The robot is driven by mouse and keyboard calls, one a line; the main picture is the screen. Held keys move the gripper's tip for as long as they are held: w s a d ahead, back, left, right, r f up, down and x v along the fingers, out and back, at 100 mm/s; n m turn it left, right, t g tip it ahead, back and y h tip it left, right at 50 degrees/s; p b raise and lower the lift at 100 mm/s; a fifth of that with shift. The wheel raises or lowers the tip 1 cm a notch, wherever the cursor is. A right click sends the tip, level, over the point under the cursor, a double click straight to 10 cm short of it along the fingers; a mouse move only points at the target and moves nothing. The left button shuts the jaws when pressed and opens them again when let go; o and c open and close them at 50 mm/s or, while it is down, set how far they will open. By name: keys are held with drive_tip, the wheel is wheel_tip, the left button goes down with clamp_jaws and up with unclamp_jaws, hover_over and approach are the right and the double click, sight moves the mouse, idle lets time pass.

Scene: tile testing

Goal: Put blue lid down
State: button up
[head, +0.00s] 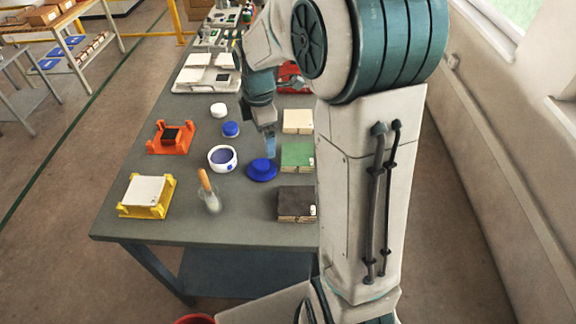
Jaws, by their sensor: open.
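The blue lid (262,171) is a round, dark blue disc with a raised middle. It lies on the grey table (150,222), to the right of a white round pot (222,158) that looks blue inside. My gripper (269,150) points down right above the lid, and its fingers look open. The fingertips are small and blurred, and I cannot tell if they touch the lid's knob.
An orange holder (171,137), a yellow stand with a white tile (146,194) and an orange-handled brush (207,190) are to the left. Cream (297,121), green (296,157) and dark (296,203) blocks line the right.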

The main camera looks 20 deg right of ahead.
drive_tip(key=s+r+m+t, duration=0.1)
drive_tip(key=s+r+m, duration=0.2)
drive_tip(key=s+m, duration=0.6)
drive_tip(key=s+r+m+t, duration=0.1)
drive_tip(key=s+r+m, duration=0.3)
drive_tip(key=s+m, duration=0.5)
drive_tip(key=s, duration=0.2)
drive_tip(key=shift+s+t, duration=0.3)
drive_tip(key=shift+t, duration=0.1)
